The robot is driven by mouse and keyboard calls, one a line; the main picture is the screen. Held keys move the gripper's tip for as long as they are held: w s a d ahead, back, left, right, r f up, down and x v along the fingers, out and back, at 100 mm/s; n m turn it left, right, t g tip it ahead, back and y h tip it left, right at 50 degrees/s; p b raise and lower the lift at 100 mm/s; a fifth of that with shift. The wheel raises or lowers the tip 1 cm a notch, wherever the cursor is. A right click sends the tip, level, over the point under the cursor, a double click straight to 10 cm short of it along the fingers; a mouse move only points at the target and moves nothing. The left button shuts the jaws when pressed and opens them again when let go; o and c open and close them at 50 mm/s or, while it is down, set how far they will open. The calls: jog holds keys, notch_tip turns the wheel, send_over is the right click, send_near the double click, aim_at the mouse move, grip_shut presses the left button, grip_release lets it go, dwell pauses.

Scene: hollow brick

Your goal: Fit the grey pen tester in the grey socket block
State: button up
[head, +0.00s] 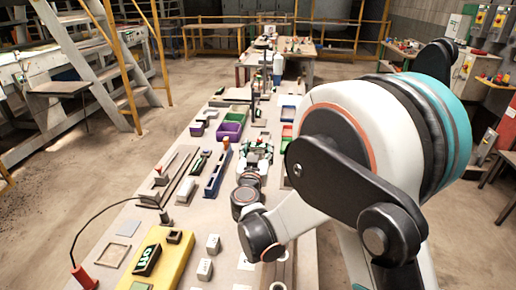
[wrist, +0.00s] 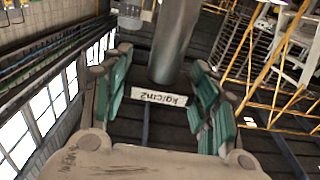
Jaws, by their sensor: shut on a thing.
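My gripper (head: 258,150) is over the long table in the head view, past its middle. In the wrist view my gripper (wrist: 163,100) has its green-padded fingers on both sides of the grey pen tester (wrist: 175,45). The tester shows as a grey cylinder with a pale plate marked kg/cm2 between the pads. In the head view the tester is too small to make out clearly at the fingers. Small grey blocks (head: 213,243) stand near the front of the table; I cannot tell which block is the socket block.
A yellow case (head: 160,262) lies at the front left. My arm covers the table's right side.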

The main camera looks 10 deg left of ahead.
jog(key=shift+f+b, duration=1.2)
jog(key=shift+f, duration=1.1)
jog(key=shift+f+b, duration=2.05)
jog(key=shift+f, duration=0.1)
jog(key=o, duration=1.1)
jog(key=shift+c, duration=0.2)
jog(key=s+d, duration=0.1)
jog(key=s, duration=1.1)
